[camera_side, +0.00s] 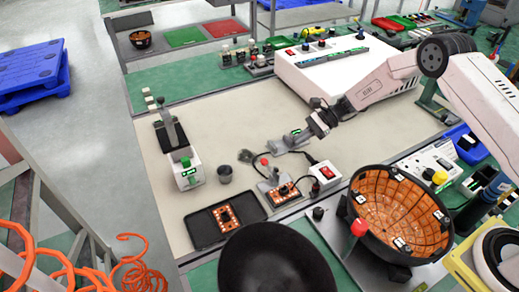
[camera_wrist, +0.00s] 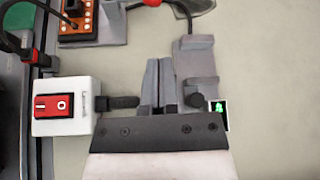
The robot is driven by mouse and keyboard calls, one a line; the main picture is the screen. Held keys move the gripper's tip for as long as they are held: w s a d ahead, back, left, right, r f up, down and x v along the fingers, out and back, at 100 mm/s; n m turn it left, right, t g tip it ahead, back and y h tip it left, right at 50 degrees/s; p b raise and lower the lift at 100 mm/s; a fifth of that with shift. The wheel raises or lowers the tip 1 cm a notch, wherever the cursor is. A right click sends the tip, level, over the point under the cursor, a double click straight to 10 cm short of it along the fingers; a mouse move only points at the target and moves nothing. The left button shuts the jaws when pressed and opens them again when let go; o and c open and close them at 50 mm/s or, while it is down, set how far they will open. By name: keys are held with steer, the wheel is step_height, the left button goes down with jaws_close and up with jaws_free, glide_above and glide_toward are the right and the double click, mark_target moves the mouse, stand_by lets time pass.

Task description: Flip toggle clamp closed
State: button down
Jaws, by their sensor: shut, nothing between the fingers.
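A grey fixture (camera_side: 270,187) holds an orange board (camera_side: 284,193). A red-tipped part (camera_side: 265,161), which looks like the toggle clamp's handle, rises behind the board; I cannot tell its exact position. In the wrist view the orange board (camera_wrist: 76,17) is at the upper left, and a red part (camera_wrist: 152,2) is cut off at the top edge. My gripper (camera_side: 316,127) is shut and empty, right of and behind that fixture. In the wrist view its fingers (camera_wrist: 160,82) are together beside a second grey fixture (camera_wrist: 195,62) with a green label; contact cannot be told.
A white box (camera_wrist: 66,104) with a red rocker switch is left of the fingers; it also shows in the side view (camera_side: 324,176). A black cable runs near the board. A black tray (camera_side: 203,232) and grey cup (camera_side: 225,174) stand left. The beige mat behind is mostly clear.

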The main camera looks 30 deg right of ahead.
steer(key=shift+a, duration=0.1)
steer(key=shift+x, duration=4.9)
steer(key=shift+r+n+t, duration=0.75)
steer(key=shift+n+t, duration=0.05)
steer(key=shift+s+r+n+t, duration=0.1)
steer(key=shift+r+n+t, duration=0.45)
steer(key=shift+n+t, duration=0.05)
steer(key=shift+s+r+n+t+y, duration=0.35)
steer(key=shift+r+n+t, duration=0.25)
steer(key=shift+n, duration=0.15)
steer(key=shift+s+r+n+t+y, duration=0.3)
steer(key=shift+r+n+t, duration=0.25)
steer(key=shift+n, duration=0.2)
steer(key=shift+s+r+n+t+y, duration=0.3)
steer(key=shift+s+n+t, duration=0.15)
steer(key=shift+n, duration=0.2)
steer(key=shift+s+r+n+t+y, duration=0.3)
steer(key=shift+s+n+t, duration=0.1)
steer(key=shift+n, duration=0.25)
steer(key=shift+s+r+n+t+y, duration=0.25)
steer(key=shift+s+n+y, duration=0.2)
steer(key=shift+n, duration=0.35)
steer(key=shift+s+r+n+t+y, duration=0.15)
steer(key=shift+s+n+t+y, duration=0.2)
steer(key=shift+s+n, duration=0.35)
steer(key=shift+w, duration=0.1)
